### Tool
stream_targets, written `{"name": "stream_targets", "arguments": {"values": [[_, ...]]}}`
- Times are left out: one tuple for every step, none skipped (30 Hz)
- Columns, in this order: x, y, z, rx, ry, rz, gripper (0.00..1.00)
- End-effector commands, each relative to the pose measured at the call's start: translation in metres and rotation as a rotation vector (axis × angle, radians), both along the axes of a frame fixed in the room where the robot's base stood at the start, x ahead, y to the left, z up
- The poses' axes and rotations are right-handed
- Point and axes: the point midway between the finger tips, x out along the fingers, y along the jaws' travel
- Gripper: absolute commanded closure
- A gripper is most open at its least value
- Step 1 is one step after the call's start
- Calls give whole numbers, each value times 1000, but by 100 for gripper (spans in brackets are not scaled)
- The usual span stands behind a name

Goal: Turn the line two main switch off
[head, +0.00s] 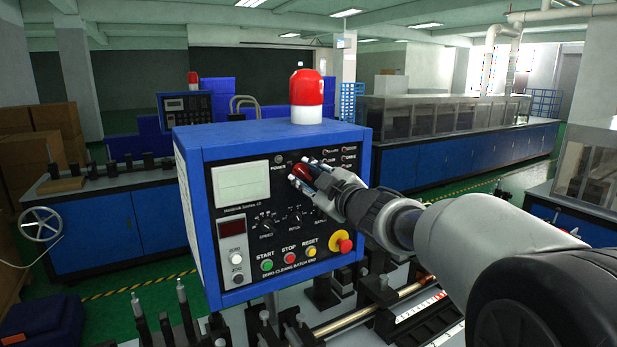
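A blue control box (270,134) with a dark front panel stands in the middle of the head view. A red switch handle (302,171) is on the upper panel, right of the POWER lamp (279,159). My gripper (303,174) reaches in from the right, its fingertips on either side of the red handle. I cannot tell whether the fingers press on it or only surround it. The gripper hides part of the panel, including any marking around the handle, so its setting cannot be read. No line number is legible.
The panel also has a meter (241,183), a green START button (267,265), a red STOP button (290,259), a yellow RESET button (312,252) and a red emergency stop (342,242). A red and white beacon (306,95) tops the box. Machine rails (370,315) lie below.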

Motion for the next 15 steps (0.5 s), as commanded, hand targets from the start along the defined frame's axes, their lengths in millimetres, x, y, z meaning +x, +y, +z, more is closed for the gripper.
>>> {"name": "stream_targets", "arguments": {"values": [[0,0,0,0,0,0,70],[0,0,0,0,0,0,70],[0,0,0,1,1,0,70],[0,0,0,1,1,0,70],[0,0,0,1,1,0,70],[-1,-1,0,1,1,0,70],[-3,-2,0,0,0,-1,70],[-5,-4,0,0,0,-1,70],[-8,-7,1,0,0,-1,70],[-12,-9,1,0,-1,-2,70],[-16,-12,1,0,-1,-2,70],[-23,-16,1,0,-2,-1,70],[-28,-20,1,-1,-1,-3,70],[-33,-24,1,0,-1,-4,70],[-41,-29,1,0,-2,-3,70]]}}
